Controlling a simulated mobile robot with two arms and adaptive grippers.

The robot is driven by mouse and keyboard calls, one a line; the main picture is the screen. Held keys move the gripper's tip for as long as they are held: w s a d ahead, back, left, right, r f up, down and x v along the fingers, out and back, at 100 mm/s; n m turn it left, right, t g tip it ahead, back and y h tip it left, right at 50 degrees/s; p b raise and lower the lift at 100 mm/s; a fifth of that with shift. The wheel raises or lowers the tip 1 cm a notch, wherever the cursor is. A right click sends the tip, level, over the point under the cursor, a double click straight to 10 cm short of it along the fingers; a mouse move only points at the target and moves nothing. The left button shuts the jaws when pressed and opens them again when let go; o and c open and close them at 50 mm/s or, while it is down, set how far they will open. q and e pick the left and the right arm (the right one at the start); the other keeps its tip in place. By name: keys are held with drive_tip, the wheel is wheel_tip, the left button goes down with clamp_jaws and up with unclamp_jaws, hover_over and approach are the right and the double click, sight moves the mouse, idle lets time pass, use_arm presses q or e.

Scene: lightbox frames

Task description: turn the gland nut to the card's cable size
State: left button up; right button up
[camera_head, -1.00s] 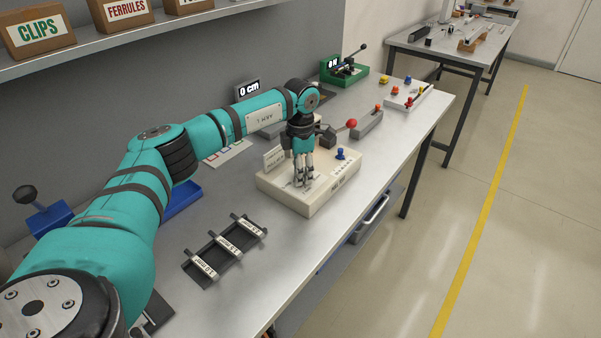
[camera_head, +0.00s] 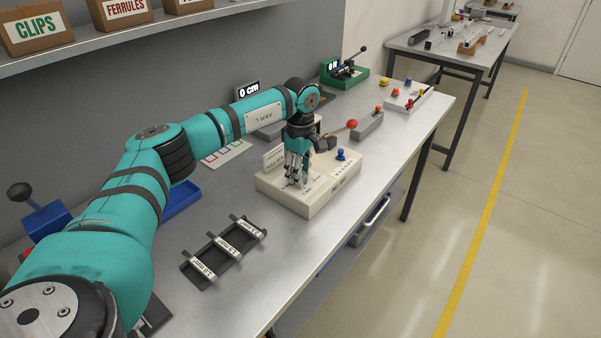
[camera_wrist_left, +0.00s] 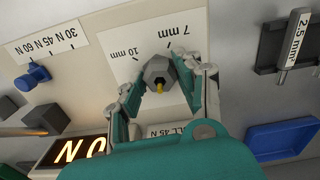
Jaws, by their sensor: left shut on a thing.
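The gland nut (camera_wrist_left: 157,73) is a grey hexagonal piece with a yellow core in the left wrist view. It stands by a white scale plate (camera_wrist_left: 128,38) marked 7 mm and 10 mm. My left gripper (camera_head: 297,181) is shut on the nut; its fingers (camera_wrist_left: 160,92) lie on either side of it. The nut is mostly hidden by the fingers in the head view. It belongs to a cream block (camera_head: 318,206). A white card (camera_head: 273,158) stands on this block; its readable part in the wrist view (camera_wrist_left: 178,131) says 45 N. Its cable size is not readable.
A blue knob (camera_head: 341,154) and a red-ended lever (camera_head: 351,124) are close to my gripper. A black rack with labelled bars (camera_head: 226,246) lies nearer on the bench. A blue tray (camera_head: 182,199) is behind my arm. Bare bench (camera_head: 262,262) lies in front.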

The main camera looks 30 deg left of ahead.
use_arm(q)
drive_tip(key=shift+w+r+m, duration=0.1)
drive_tip(key=shift+r+m, duration=0.1)
drive_tip(key=shift+m, duration=0.6)
drive_tip(key=o, duration=1.2)
drive_tip(key=shift+f, duration=0.1)
drive_tip(key=shift+c, duration=0.2)
wheel_tip(320, 180, up, 12)
